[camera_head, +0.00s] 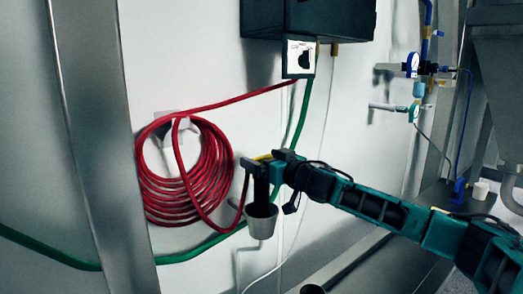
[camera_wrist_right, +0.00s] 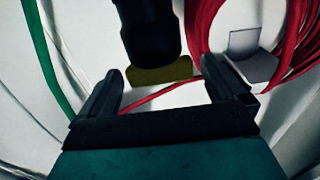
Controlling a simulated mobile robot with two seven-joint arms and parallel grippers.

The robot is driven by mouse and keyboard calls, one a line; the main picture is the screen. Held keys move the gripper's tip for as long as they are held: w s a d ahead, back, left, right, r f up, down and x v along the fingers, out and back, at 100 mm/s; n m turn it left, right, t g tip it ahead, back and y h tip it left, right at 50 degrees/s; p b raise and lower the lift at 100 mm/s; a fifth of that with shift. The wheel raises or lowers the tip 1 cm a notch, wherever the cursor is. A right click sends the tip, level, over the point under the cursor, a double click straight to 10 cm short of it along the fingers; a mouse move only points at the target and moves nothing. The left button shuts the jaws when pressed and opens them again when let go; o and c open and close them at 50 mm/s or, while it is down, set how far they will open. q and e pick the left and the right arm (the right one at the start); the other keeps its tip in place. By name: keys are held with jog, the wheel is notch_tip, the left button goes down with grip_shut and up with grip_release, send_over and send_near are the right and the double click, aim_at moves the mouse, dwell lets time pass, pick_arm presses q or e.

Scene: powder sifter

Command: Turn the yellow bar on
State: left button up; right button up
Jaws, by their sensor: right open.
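The yellow bar (camera_head: 263,157) is a small yellow strip at the top of a black cylindrical fitting (camera_head: 261,190) on the wall. In the right wrist view the bar (camera_wrist_right: 165,75) lies beside the end of the black fitting (camera_wrist_right: 148,30), in front of the gap between my fingers. My right gripper (camera_head: 258,166) reaches in from the right and is at the fitting in the head view. In the right wrist view its two dark fingers (camera_wrist_right: 160,88) are spread apart, one to each side of the bar. Contact with the bar cannot be told. My left gripper is not in view.
A grey metal cup (camera_head: 261,224) sits below the fitting. A coiled red hose (camera_head: 180,185) hangs on the wall to the left, and a green hose (camera_head: 205,247) runs beneath it. A dark box (camera_head: 310,18) is above. Blue valves (camera_head: 414,66) are at the right.

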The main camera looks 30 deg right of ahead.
jog(key=shift+w, duration=0.6)
jog(key=shift+c, duration=0.3)
jog(key=c, duration=0.9)
